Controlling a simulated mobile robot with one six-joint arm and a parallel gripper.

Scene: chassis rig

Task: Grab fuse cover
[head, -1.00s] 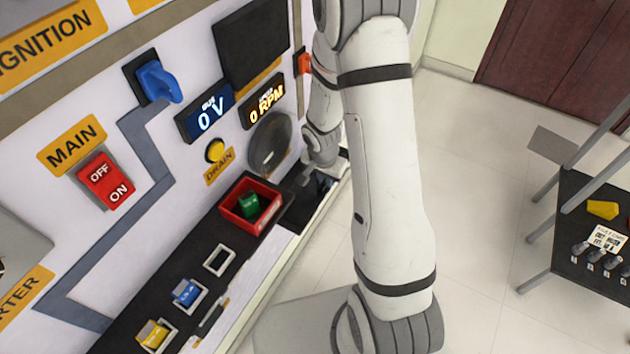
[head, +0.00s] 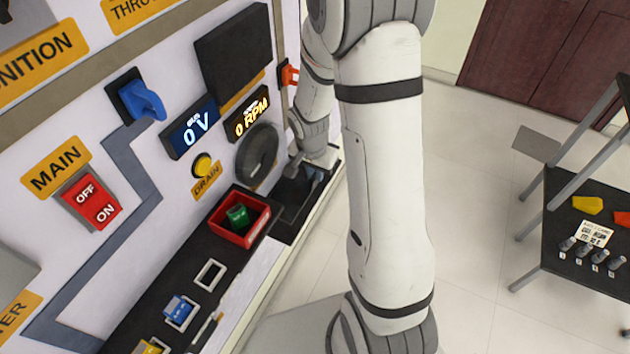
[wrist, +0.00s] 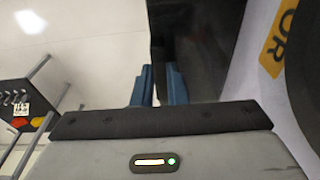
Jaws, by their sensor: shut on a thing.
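The panel extends up and to the right from the fingers. In the head view my gripper (head: 316,174) is small and partly hidden by my arm, low over the dark right end of the ledge (head: 291,200). The cover's outline cannot be told apart from the dark ledge there.
A red tray (head: 262,222) with a green fuse (head: 238,215) stands left of my gripper. A blue fuse (head: 178,310) and an empty white-framed slot (head: 210,275) are farther left. A grey round dial (head: 257,155) is close behind. A black cart (head: 570,240) stands right; floor between is clear.

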